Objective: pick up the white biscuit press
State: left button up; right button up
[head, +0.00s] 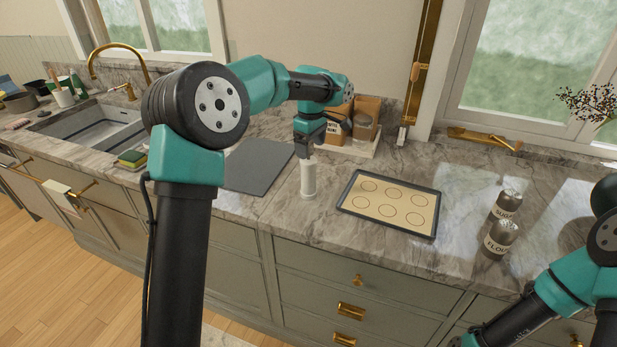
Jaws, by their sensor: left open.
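The white biscuit press (308,180) stands upright on the marble counter, between a grey mat and a baking tray. My left gripper (306,153) points down right at the top of the press. Its fingers are open, and the top end of the press is partly hidden by them. I cannot tell whether the fingers touch it. Part of my right arm shows at the lower right, but its gripper fingers are not visible.
A dark baking tray (434,235) with circles marked on its sheet lies right of the press. The grey mat (258,165) lies left. Sugar (507,204) and flour (501,238) shakers stand at the right. A box with jars (362,128) stands behind. A sink (95,127) is far left.

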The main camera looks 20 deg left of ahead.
aim_at(308, 174)
pick_arm(q)
jog(key=f, duration=0.5)
jog(key=shift+s+a, duration=0.2)
jog(key=c, duration=1)
jog(key=shift+r, duration=0.2)
